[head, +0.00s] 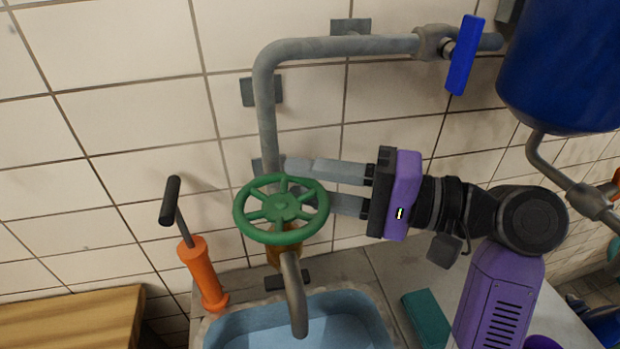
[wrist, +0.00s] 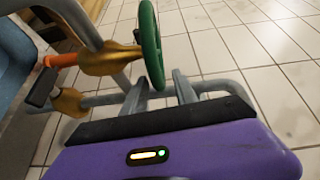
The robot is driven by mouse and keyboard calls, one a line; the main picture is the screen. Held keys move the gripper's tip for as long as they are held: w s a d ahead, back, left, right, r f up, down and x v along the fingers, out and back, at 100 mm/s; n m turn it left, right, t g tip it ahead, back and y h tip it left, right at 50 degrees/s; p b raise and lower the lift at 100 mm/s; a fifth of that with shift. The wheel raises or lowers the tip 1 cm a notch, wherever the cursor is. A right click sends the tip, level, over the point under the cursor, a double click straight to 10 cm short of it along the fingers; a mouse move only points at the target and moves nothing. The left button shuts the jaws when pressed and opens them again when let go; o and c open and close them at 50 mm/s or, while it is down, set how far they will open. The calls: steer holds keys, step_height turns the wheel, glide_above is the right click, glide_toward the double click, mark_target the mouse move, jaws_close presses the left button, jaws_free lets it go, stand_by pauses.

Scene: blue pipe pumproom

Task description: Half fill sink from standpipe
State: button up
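A grey standpipe (head: 268,130) runs down the tiled wall to a brass valve with a green handwheel (head: 281,208). Its spout (head: 293,290) points down into the light-blue sink (head: 350,300); I see no stream, and the water level cannot be told. The handwheel shows nearly edge-on in the wrist view (wrist: 151,45), beside the brass valve body (wrist: 110,60). My gripper (head: 294,179) is open, its fingers spread just right of and behind the wheel, near the pipe. The lower fingertip is partly hidden by the wheel. In the wrist view, nothing is clearly clamped between the fingers (wrist: 155,84).
A blue lever (head: 465,55) sits on the upper pipe, left of a dark blue tank (head: 565,60). An orange hand pump (head: 204,272) stands left of the sink. A teal block (head: 426,318) lies right of it. A wooden surface (head: 70,318) is at lower left.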

jaws_close()
